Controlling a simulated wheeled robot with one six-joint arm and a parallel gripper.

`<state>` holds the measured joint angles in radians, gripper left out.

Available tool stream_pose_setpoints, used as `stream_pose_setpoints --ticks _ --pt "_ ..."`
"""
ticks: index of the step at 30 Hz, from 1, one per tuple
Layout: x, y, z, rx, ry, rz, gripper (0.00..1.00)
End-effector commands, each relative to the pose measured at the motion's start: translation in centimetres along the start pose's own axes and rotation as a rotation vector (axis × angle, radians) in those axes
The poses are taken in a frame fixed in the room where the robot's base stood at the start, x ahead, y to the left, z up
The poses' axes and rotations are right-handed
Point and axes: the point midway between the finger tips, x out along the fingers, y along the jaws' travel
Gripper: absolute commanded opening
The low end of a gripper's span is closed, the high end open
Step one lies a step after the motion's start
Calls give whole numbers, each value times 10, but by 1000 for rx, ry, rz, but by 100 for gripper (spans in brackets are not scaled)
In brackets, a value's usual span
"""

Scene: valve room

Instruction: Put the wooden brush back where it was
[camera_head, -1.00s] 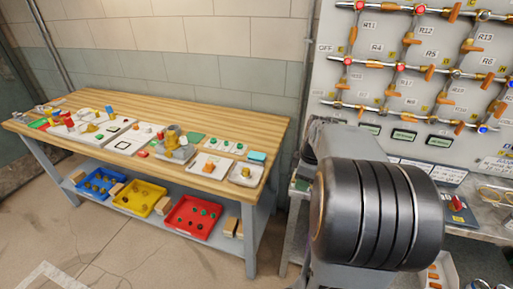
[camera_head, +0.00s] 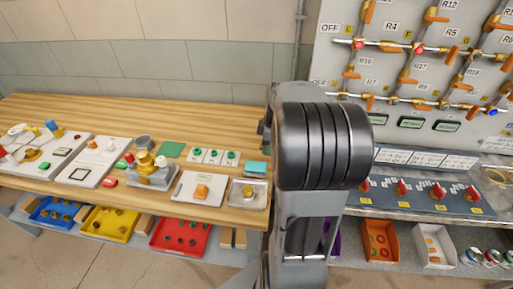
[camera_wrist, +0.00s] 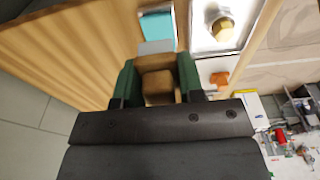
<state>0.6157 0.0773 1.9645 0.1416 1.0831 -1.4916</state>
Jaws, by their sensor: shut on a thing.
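My gripper (camera_wrist: 157,72) shows in the wrist view with its two green fingers shut on the wooden brush (camera_wrist: 158,88). The brush is a brown wooden block between the fingers, with a pale grey part at its far end; the rest is hidden by the gripper. The gripper is above the wooden table (camera_wrist: 95,40), near a teal block (camera_wrist: 157,27) and a pale tray holding a brass hex piece (camera_wrist: 223,28). In the head view my arm hides the gripper and brush. The brush's former place cannot be told.
On the table in the head view are the teal block (camera_head: 256,168), the pale tray (camera_head: 234,197) with the brass piece, a white board with an orange piece (camera_head: 201,191) and a green mat (camera_head: 171,150). A valve panel (camera_head: 400,70) stands right, above a bench with red knobs.

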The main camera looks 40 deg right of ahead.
Motion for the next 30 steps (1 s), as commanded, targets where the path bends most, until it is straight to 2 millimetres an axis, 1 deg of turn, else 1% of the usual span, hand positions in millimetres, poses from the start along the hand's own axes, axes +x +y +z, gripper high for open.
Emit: stream_pose_setpoints --ticks 1,6,9,12,15,23,26,30 --pt "6 12 -6 -2 -1 -6 10" --pt "27 51 -21 -1 -1 -4 10" --pt "48 63 -24 1 -1 -6 10" --pt "62 74 -26 2 -1 -3 10" --pt "73 82 -28 3 -1 -2 10" --pt "82 89 -30 3 0 0 10" --pt "89 93 -31 3 0 -1 10" --pt "108 92 -28 5 0 -4 10"
